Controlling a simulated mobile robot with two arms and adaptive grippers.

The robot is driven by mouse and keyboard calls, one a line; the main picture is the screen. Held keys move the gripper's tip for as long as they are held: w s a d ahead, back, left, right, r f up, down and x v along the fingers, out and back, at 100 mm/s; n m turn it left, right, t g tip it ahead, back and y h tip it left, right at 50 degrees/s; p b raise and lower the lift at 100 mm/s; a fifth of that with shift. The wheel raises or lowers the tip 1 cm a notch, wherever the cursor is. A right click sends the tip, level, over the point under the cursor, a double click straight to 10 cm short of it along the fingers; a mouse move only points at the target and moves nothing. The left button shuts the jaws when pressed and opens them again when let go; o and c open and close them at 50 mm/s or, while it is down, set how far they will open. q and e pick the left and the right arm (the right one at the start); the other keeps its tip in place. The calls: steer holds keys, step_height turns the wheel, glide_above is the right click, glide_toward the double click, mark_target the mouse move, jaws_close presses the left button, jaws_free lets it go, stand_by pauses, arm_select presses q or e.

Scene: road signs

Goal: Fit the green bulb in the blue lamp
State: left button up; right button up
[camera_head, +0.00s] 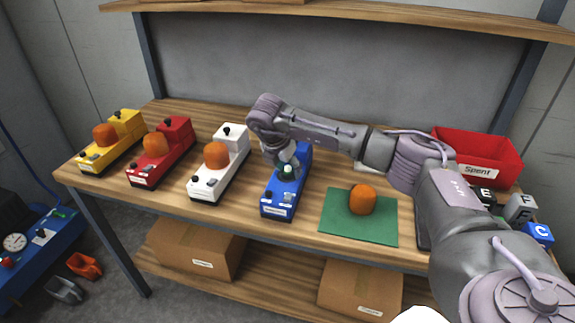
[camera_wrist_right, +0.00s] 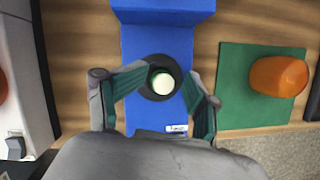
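The blue lamp (camera_head: 281,198) stands on the workbench with its orange cover off. In the wrist view its blue body (camera_wrist_right: 160,42) has a dark round socket (camera_wrist_right: 160,93). A pale greenish bulb (camera_wrist_right: 163,83) sits within the socket's outline; it shows small in the head view (camera_head: 287,170). How deep it sits cannot be told. My right gripper (camera_wrist_right: 169,76) is over the lamp, its fingers spread on either side of the bulb, with a gap visible at the right finger. My left gripper is not in view.
An orange cover (camera_head: 362,199) rests on a green mat (camera_head: 335,222) right of the lamp. White (camera_head: 207,187), red (camera_head: 145,172) and yellow (camera_head: 97,157) lamps with orange covers stand left. A red "Spent" bin (camera_head: 478,157) and lettered cubes (camera_head: 520,207) are at right.

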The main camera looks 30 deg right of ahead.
steer(key=shift+s+a+r, duration=0.1)
stand_by(0.3)
steer(key=shift+a+r, duration=0.1)
steer(key=shift+r, duration=0.2)
steer(key=v, duration=1.1)
steer(key=shift+s+a, duration=0.15)
steer(key=shift+a, duration=0.05)
